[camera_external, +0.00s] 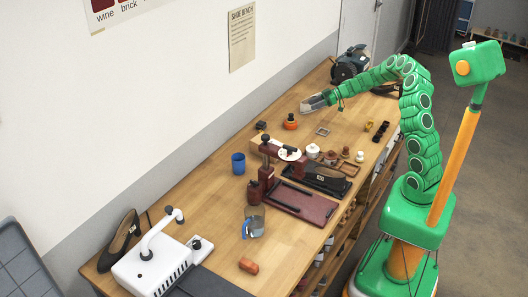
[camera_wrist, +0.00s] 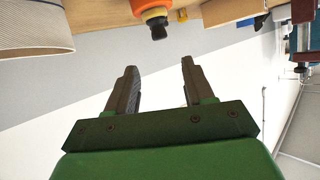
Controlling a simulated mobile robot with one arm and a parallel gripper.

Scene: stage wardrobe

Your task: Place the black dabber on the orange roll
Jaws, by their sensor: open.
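The orange roll (camera_external: 290,125) sits on the bench top near the wall. A small black piece that looks like the black dabber (camera_external: 290,116) stands upright on top of it. The wrist view is upside down: the orange roll (camera_wrist: 150,4) shows at the top edge, with the dark dabber tip (camera_wrist: 158,32) pointing down in the picture. My gripper (camera_external: 307,106) is just right of and above them, apart from both. In the wrist view my gripper (camera_wrist: 157,72) has its two fingers spread with nothing between them.
A dark block (camera_external: 262,125) lies left of the roll. A blue cup (camera_external: 238,163), a red-brown press (camera_external: 284,150) and small pots (camera_external: 313,150) stand nearer. A striped beige thing (camera_wrist: 32,28) is close in the wrist view.

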